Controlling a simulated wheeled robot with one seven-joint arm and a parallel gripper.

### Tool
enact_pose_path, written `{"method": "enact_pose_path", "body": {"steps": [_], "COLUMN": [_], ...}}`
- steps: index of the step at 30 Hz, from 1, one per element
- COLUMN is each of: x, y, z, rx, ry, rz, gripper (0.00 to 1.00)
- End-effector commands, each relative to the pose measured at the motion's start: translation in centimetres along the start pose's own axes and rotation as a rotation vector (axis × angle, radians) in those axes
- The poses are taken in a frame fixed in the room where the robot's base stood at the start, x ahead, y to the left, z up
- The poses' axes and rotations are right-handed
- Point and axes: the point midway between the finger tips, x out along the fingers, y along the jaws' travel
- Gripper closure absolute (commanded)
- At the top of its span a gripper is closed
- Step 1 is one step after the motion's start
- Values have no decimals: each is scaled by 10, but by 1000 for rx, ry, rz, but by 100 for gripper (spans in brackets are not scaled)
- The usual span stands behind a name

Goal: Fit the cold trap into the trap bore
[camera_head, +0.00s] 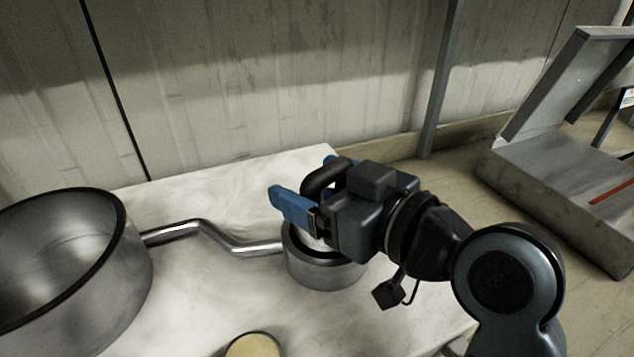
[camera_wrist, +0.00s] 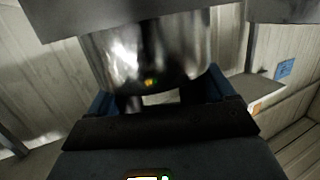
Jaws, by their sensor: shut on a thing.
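My gripper (camera_head: 304,184) is shut on a dark curved handle (camera_head: 325,178), which looks like the top of the cold trap. The blue fingers lie on either side of it. Directly below is the trap bore (camera_head: 322,272), a short grey metal cylinder with a dark rim, standing on the pale slab. My gripper covers much of its opening, so how deep the trap sits, if it is inside, cannot be told. In the wrist view a shiny rounded metal body (camera_wrist: 150,52) fills the space ahead of the fingers; whether it is trap or bore wall is unclear.
A bent metal pipe (camera_head: 205,232) joins the bore to a large open metal vessel (camera_head: 120,275) at left. A round yellowish-topped thing (camera_head: 254,346) is at the slab's front. The pale slab (camera_head: 240,185) is bare behind the pipe. A grey metal frame (camera_head: 560,165) stands right.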

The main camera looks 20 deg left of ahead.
Motion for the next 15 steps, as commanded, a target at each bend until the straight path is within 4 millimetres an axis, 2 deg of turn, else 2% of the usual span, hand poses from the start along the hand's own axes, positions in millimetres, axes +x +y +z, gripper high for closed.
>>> {"method": "enact_pose_path", "body": {"steps": [14, 15], "x": [1, 1], "y": [0, 0], "z": [10, 10], "rx": [-2, -1], "ry": [4, 2], "rz": [0, 0], "gripper": [93, 16]}}
